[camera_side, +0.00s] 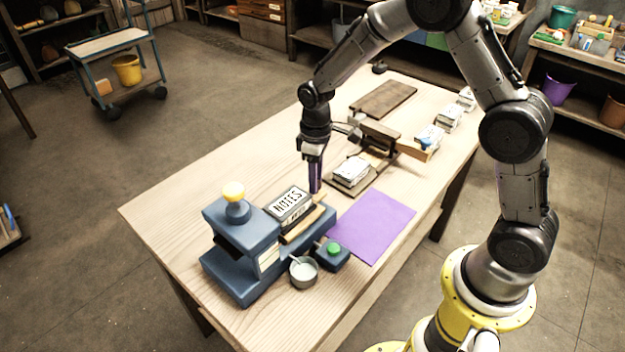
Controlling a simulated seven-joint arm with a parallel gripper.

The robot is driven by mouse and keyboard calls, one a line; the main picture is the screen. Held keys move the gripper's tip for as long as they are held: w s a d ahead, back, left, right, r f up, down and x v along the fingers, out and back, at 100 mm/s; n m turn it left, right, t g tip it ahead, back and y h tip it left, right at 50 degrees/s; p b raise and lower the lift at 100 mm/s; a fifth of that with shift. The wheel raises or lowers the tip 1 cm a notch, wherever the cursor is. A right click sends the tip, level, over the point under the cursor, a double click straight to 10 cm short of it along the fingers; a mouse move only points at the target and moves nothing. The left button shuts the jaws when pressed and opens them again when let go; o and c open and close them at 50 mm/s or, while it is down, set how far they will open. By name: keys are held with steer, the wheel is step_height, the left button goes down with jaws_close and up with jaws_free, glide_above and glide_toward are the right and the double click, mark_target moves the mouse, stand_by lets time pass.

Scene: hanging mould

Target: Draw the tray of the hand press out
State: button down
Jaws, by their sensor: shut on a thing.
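The hand press (240,240) is a dark blue machine with a yellow knob (233,191) on top, at the near left of the table. Its tray (318,219) extends from the press's right side.
A grey cup (303,271) and a small blue box with a green button (333,251) stand beside the press. A purple sheet (373,227) lies to the right. A wooden device (380,135), white blocks (352,171) and a brown board (383,98) stand farther back. The table's left side is clear.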

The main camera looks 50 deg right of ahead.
steer(key=c, duration=0.8)
jaws_free()
steer(key=shift+w+r, duration=0.1)
steer(key=shift+r, duration=0.05)
step_height(320, 180, up, 14)
steer(key=shift+f, duration=0.1)
